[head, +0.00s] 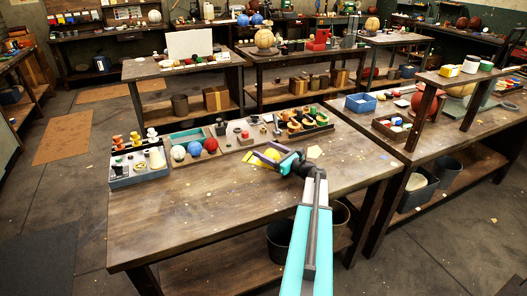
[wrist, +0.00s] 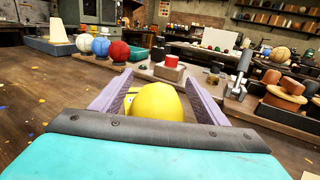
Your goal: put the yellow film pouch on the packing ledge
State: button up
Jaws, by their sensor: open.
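A rounded yellow object (wrist: 155,102), which I take for the yellow film pouch, sits between my gripper's fingers. Its lower part is hidden by my gripper's body in the wrist view. In the head view this yellow pouch (head: 270,154) shows on the near table, partly covered by the gripper. My gripper (wrist: 155,88) is open, with one finger on each side of it; I cannot tell whether either finger touches it. In the head view my gripper (head: 262,159) is low over the table. A raised wooden shelf (head: 450,77) on the right table may be the packing ledge; it carries small tubs and rolls.
A grey box (head: 140,180) is at left. The table's front (head: 190,225) is clear.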

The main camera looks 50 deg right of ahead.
jog(key=s+b, duration=0.2)
jog(key=s, duration=0.8)
jog(key=shift+s+d, duration=0.1)
jog(key=shift+d, duration=0.1)
jog(key=shift+s, duration=0.1)
